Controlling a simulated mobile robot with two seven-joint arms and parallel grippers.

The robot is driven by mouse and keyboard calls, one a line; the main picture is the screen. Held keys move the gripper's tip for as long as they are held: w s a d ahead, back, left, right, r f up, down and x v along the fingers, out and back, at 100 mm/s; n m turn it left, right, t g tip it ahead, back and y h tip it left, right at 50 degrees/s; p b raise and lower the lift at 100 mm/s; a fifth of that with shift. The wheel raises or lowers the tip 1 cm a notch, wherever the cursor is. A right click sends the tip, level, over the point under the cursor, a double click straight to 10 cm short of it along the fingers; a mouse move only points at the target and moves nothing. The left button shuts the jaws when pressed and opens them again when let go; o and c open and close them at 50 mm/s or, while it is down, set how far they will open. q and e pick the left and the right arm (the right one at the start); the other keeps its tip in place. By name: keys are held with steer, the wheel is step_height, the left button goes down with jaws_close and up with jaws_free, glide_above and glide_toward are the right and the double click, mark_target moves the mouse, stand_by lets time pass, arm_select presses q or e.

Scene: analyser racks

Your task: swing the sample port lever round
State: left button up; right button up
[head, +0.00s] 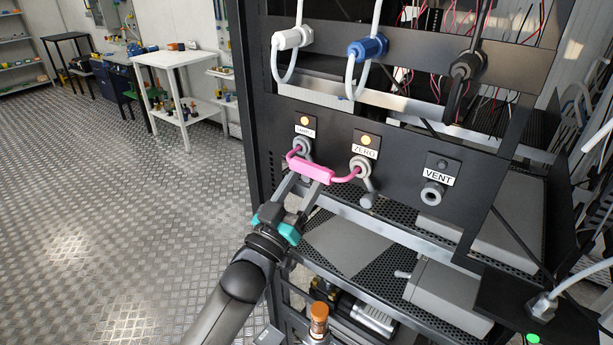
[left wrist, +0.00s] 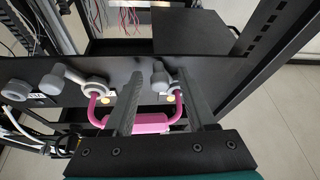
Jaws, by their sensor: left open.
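The sample port (head: 302,146) is the leftmost of three on a black panel, its label hard to read. Its grey lever (left wrist: 160,76) shows in the left wrist view, with its knobbed end between my fingers; in the head view it is mostly hidden. A pink tube with a thick middle sleeve (head: 310,171) loops from this port to the ZERO port (head: 361,167). In the left wrist view the sleeve (left wrist: 152,123) crosses between the fingers. I cannot tell whether they touch it.
The ZERO lever (head: 368,199) hangs down just right of my gripper. The VENT port (head: 432,194) is farther right. Hoses with white, blue and black connectors (head: 368,47) hang above. A perforated shelf (head: 400,225) lies below the panel. The floor left is clear.

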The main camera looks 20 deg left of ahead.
arm_select(q)
jaws_close()
stand_by(0.5)
